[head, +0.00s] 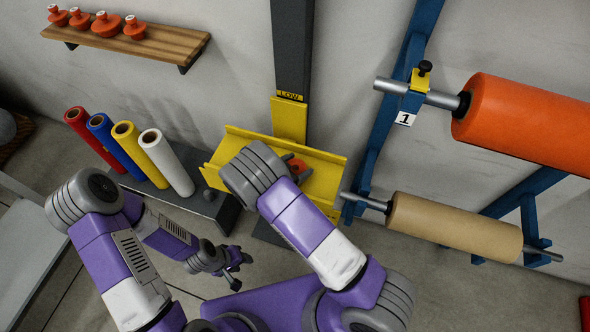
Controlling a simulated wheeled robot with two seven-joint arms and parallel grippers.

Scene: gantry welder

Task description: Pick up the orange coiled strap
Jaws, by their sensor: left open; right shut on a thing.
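A small orange piece with dark parts (297,164) shows in the yellow tray (325,167), just right of my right wrist; it looks like the orange coiled strap, but most of it is hidden. My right gripper (302,173) is at this piece, shut on it, and is mostly hidden behind my own wrist. My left gripper (240,271) hangs low over the floor, open and empty, well away from the tray.
A wooden wall shelf (160,47) holds several orange-red pieces with white tops. Red, blue, yellow and white rolls (167,163) stand on a dark low bench (215,206). A large orange roll (530,122) and a tan roll (455,227) hang on a blue rack (371,150).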

